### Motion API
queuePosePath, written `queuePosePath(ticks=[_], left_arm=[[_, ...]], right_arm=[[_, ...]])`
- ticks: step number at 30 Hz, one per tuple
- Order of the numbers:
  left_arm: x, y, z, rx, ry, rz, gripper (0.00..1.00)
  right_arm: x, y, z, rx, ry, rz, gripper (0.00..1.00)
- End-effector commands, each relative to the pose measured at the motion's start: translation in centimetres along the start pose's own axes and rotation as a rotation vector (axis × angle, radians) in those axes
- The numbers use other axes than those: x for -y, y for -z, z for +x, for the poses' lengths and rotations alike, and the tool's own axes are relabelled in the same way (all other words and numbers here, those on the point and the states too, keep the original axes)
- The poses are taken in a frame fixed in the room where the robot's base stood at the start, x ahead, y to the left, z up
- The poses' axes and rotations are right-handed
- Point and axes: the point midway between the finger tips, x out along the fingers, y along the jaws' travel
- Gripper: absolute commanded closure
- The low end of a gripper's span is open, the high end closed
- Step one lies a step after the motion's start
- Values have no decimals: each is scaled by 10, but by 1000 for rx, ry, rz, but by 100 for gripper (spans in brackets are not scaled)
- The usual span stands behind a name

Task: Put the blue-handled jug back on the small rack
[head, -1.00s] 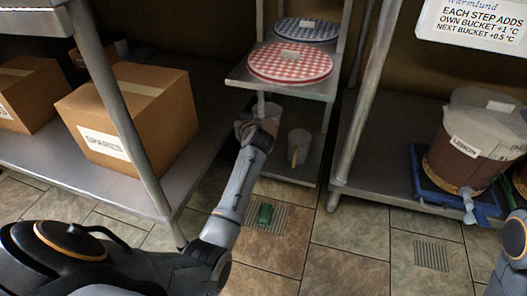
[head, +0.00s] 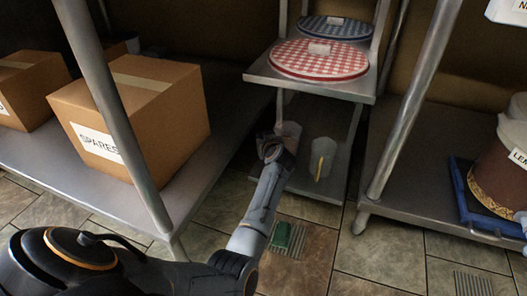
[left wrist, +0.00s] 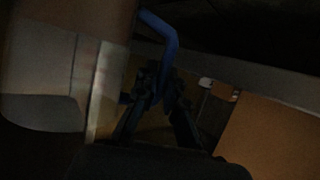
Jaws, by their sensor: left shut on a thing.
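My left gripper (head: 274,145) is shut on the blue handle (left wrist: 160,27) of a clear jug, as the dark left wrist view shows. The jug's pale body (left wrist: 50,65) fills the left of that view. In the head view, the jug (head: 290,132) shows just past the gripper, partly hidden by it, at the left side of the small rack's lower shelf (head: 318,187). I cannot tell whether it touches the shelf. A second jug (head: 324,157) with a yellow handle stands on that shelf to its right. My right gripper is out of view.
Red-checked (head: 318,60) and blue-checked (head: 335,27) round lids lie on the rack's upper shelf. A rack post stands close to the held jug. A SPARES box (head: 130,115) sits on the left shelf. A green object (head: 281,236) lies on the floor drain. A bucket (head: 497,165) stands at right.

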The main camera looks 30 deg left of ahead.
Motion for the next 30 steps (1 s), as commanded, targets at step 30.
queuePosePath(ticks=[30], left_arm=[[1, -35, 15, 0, 1, 0, 67]], right_arm=[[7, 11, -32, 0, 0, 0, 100]])
